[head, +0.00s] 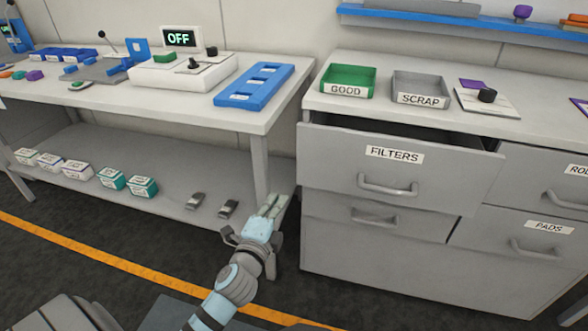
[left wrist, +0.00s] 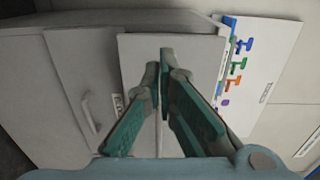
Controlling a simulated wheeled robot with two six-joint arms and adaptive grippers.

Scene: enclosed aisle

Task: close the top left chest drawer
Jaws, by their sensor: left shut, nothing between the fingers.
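The chest's top left drawer (head: 350,155), labelled FILTERS, is pulled out, with a dark opening behind its grey front. Its bar handle (head: 388,187) faces me. My left gripper (head: 271,205) is left of the drawer front and lower in the head view, apart from its handle. In the left wrist view the green fingers (left wrist: 165,65) are shut with nothing between them. Grey panels and a handle (left wrist: 90,112) lie beyond them; I cannot tell which drawer that handle belongs to. My right gripper is not in view.
On the chest top stand a green GOOD tray (head: 347,80) and a grey SCRAP tray (head: 422,87). The PADS drawer (head: 510,240) looks shut. A white workbench (head: 190,112) stands left, with its leg (head: 261,165) near my gripper. Small boxes (head: 110,177) sit on its lower shelf.

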